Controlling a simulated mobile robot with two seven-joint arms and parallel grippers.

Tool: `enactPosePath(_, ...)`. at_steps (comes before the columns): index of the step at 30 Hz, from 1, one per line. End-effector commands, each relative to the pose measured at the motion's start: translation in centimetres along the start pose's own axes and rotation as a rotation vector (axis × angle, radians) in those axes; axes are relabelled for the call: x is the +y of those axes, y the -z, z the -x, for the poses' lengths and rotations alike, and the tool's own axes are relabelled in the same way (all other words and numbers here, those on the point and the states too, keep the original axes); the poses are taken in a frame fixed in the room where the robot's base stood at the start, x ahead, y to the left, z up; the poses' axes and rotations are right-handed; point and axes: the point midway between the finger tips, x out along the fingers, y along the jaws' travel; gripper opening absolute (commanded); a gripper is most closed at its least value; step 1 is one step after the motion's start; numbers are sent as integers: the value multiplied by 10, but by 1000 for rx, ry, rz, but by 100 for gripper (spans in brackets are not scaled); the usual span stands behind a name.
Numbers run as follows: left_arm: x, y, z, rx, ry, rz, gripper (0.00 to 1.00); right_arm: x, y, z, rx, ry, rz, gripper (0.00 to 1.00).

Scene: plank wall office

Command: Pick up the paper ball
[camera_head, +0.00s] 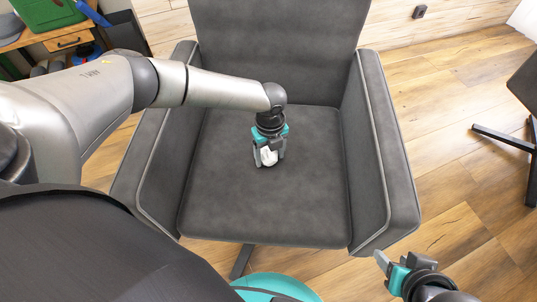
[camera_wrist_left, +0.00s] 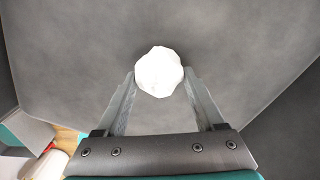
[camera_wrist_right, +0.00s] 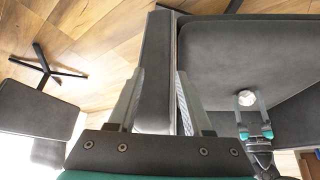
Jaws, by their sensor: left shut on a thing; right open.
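The white paper ball (camera_head: 268,157) is at the middle of the grey chair's seat (camera_head: 300,205). My left gripper (camera_head: 269,161) reaches down to the seat and is shut on the ball. In the left wrist view the ball (camera_wrist_left: 159,72) sits between the two fingertips, against the grey seat. I cannot tell whether the ball still touches the seat. The right wrist view also shows the ball (camera_wrist_right: 246,98) at the tips of the left gripper. My right gripper (camera_head: 382,262) is open and empty, low beside the chair's front right corner.
The chair's armrests (camera_head: 388,150) and backrest (camera_head: 278,45) surround the seat on three sides. A wooden desk (camera_head: 50,32) with a green item stands at the far left. Another dark chair (camera_head: 525,90) is at the right edge. Wooden floor (camera_head: 440,120) lies free between the chairs.

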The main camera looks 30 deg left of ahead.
Motion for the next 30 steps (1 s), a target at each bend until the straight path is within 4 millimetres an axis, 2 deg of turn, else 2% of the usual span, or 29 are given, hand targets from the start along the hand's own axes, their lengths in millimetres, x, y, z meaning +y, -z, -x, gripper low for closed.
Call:
enactPosePath(1,0,0,0,0,0,0,42,0,0,0,0,0,0,50)
enactPosePath(7,0,0,0,0,0,0,19,0,0,0,0,0,0,50)
enactPosePath(19,0,0,7,0,0,0,17,2,-3,-1,-24,-5,-3,50)
enactPosePath(26,0,0,36,1,1,0,17,10,-20,-7,-137,-25,-12,50)
enactPosePath(30,0,0,51,1,1,1,17,9,-29,-24,-161,-21,-10,50)
